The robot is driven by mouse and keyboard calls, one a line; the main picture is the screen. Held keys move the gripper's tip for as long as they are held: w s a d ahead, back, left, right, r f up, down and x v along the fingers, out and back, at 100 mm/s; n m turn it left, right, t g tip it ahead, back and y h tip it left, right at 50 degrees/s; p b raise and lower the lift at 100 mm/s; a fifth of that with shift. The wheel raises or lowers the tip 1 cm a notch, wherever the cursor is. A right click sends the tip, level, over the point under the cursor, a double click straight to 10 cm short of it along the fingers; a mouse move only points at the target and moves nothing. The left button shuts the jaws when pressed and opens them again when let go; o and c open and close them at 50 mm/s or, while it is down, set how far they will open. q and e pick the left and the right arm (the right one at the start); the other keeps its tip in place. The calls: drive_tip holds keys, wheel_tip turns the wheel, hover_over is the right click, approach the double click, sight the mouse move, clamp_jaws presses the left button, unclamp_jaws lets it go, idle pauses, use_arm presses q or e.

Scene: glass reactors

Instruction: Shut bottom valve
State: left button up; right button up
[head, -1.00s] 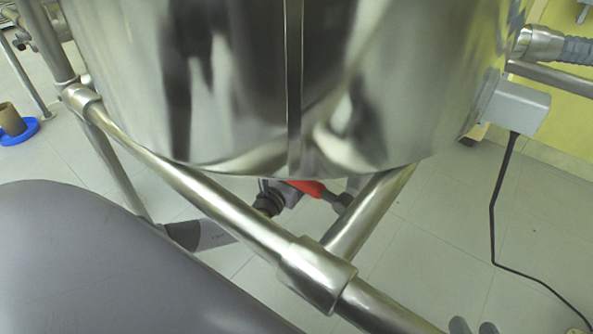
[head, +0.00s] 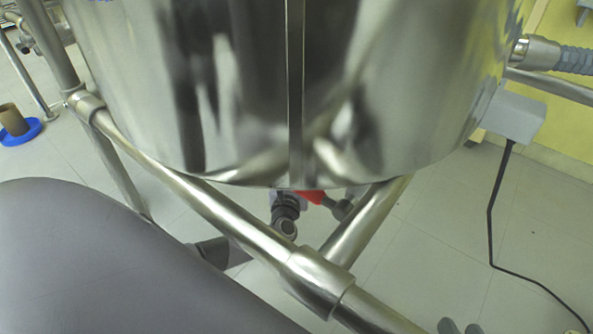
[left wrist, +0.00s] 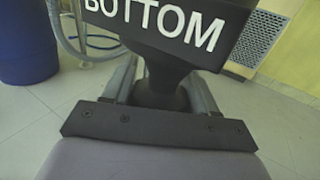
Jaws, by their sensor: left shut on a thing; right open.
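The bottom valve handle (left wrist: 165,30) is a black block marked "BOTTOM" in white, at the top of the left wrist view. My left gripper (left wrist: 163,88) is shut on its dark stem, one finger on each side. In the head view the valve area shows below the steel vessel, with a red part (head: 311,197) and a dark fitting with a round end (head: 286,222). The left fingers are hidden there behind the frame pipe.
The large steel vessel (head: 230,90) hangs above the valve. Thick frame pipes (head: 205,200) cross in front of it. A grey box (head: 515,115) with a black cable (head: 491,215) is at the right.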

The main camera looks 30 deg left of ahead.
use_arm(q)
drive_tip(key=n+g+y, duration=0.1)
drive_tip(key=n+y, duration=0.1)
drive_tip(key=shift+f+y, duration=0.15)
drive_tip(key=shift+y, duration=0.15)
drive_tip(key=shift+s+a+n+g+y+b, duration=0.15)
drive_tip(key=shift+n+g+y+b, duration=0.7)
drive_tip(key=shift+g+y, duration=0.25)
drive_tip(key=shift+f+n+g+y, duration=0.1)
drive_tip(key=shift+n+g+y, duration=0.35)
drive_tip(key=shift+g+y, duration=0.05)
drive_tip(key=shift+s+a+n+g+y+b, duration=0.1)
drive_tip(key=shift+s+n+g+y+b, duration=0.05)
drive_tip(key=shift+n+g+y+b, duration=0.85)
drive_tip(key=shift+s+a+n+g+y+b, duration=0.15)
drive_tip(key=shift+n+g+y+b, duration=0.5)
drive_tip(key=shift+g, duration=0.5)
drive_tip(key=shift+s+a+n+g+y+b, duration=0.1)
drive_tip(key=shift+n+g+y+b, duration=0.25)
drive_tip(key=shift+n+g, duration=0.65)
drive_tip(key=shift+g, duration=0.35)
use_arm(e)
drive_tip(key=d, duration=0.1)
drive_tip(key=d+n+t, duration=0.1)
drive_tip(key=d+t+h, duration=0.1)
drive_tip(key=shift+s+d+r+n, duration=0.1)
drive_tip(key=shift+s+d+n, duration=0.05)
drive_tip(key=shift+s+n, duration=0.25)
